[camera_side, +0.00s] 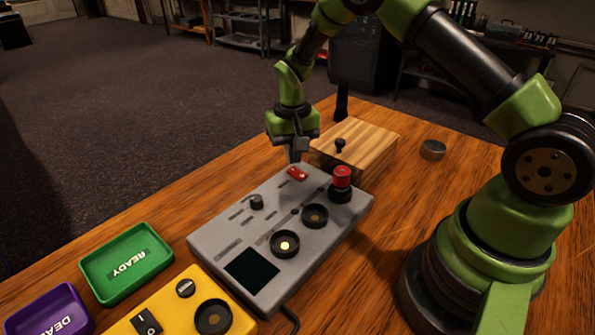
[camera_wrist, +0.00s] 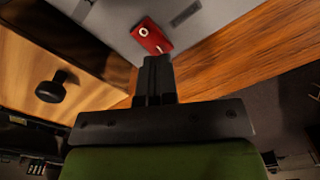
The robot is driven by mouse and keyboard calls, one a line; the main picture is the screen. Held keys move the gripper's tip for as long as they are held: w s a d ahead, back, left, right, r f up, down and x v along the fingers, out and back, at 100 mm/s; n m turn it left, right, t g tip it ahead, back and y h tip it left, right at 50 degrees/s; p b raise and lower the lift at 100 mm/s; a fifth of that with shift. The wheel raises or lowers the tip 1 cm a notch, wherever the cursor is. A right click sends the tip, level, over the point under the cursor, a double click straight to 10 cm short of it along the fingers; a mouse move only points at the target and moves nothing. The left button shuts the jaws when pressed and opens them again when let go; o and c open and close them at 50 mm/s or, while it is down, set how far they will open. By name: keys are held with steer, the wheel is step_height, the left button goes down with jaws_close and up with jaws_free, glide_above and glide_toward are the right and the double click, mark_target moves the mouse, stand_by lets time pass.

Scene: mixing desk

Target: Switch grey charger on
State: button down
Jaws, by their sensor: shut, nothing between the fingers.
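The grey charger (camera_side: 230,235) lies on the wooden table, with a black knob, two round black sockets, a red button and a dark screen on top. Its red rocker switch (camera_side: 297,173) is near the far end. A yellow light shows in the nearer socket (camera_side: 285,244). My gripper (camera_side: 294,156) is shut and empty, pointing down just above and behind the switch. In the wrist view the fingertips (camera_wrist: 155,62) are close to the red switch (camera_wrist: 151,37), which has a white mark at one end. I cannot tell whether they touch it.
A yellow charger (camera_side: 180,310) is at the front. A green READY tray (camera_side: 125,262) and a purple tray (camera_side: 50,308) are at the left. A wooden box with a black knob (camera_side: 355,142) stands behind the grey charger. A small metal tin (camera_side: 433,149) is at the right.

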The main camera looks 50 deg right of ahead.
steer(key=shift+f, duration=1.2)
stand_by(0.4)
steer(key=shift+r, duration=3.55)
step_height(320, 180, up, 10)
steer(key=f+t, duration=0.1)
steer(key=t, duration=0.1)
glide_above(293, 169)
steer(key=s+a, duration=0.2)
steer(key=s, duration=0.1)
steer(key=s+a+r+n+t+y, duration=0.1)
steer(key=s+a+r+t, duration=0.25)
steer(key=s+r, duration=0.8)
steer(key=s+a+n+t+y, duration=0.1)
steer(key=s, duration=0.7)
steer(key=shift+s+a+f+t, duration=0.2)
steer(key=shift+s+a+t, duration=0.05)
steer(key=shift+a+t, duration=0.15)
